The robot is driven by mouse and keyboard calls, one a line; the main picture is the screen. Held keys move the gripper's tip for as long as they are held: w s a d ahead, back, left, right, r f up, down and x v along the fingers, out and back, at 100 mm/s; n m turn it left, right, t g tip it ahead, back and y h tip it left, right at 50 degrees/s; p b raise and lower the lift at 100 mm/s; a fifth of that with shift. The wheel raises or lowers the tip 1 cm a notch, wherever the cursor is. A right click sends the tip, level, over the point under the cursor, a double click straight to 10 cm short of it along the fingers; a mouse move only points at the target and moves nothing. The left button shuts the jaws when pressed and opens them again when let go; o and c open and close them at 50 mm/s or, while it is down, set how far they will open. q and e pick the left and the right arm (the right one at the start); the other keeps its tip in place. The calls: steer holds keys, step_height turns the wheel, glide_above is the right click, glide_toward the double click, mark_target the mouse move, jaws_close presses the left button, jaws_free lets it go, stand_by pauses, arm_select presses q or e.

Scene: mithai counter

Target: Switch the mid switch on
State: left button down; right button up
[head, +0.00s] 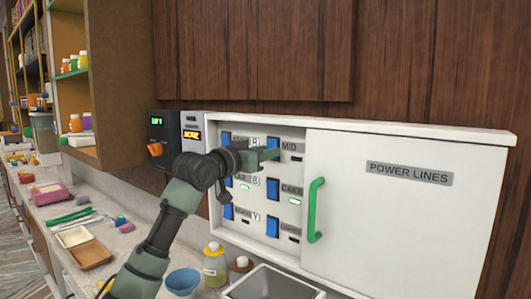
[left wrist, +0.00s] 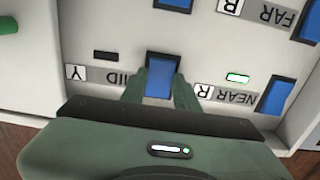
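The mid switch is a blue rocker on the white switch panel. In the head view it is at the top of the right column (head: 273,142), left of the "MID" label, partly covered by my gripper. In the left wrist view, which is upside down, the mid switch (left wrist: 160,84) shows between the fingers, and its small indicator (left wrist: 108,55) is dark. My left gripper (head: 274,154) is at the switch with its fingers apart and nothing held; its fingers also show in the left wrist view (left wrist: 161,88). I cannot tell whether they touch the switch. My right gripper is out of view.
The near switch (left wrist: 273,96) beside it has a lit green indicator. Several other blue switches fill the panel. A white sliding door (head: 410,200) with a green handle (head: 316,210) covers the right side. Bottles and a blue bowl (head: 183,281) stand on the counter below.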

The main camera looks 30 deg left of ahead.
arm_select(q)
steer(key=t+b, duration=0.1)
steer(key=b, duration=0.1)
steer(key=t+b, duration=0.2)
steer(key=b, duration=0.1)
steer(key=shift+w+f, duration=0.1)
steer(key=shift+f, duration=0.3)
steer(key=c, duration=1)
jaws_free()
steer(key=shift+c, duration=0.2)
steer(key=b+v, duration=0.3)
steer(key=v, duration=0.4)
steer(key=shift+s, duration=0.4)
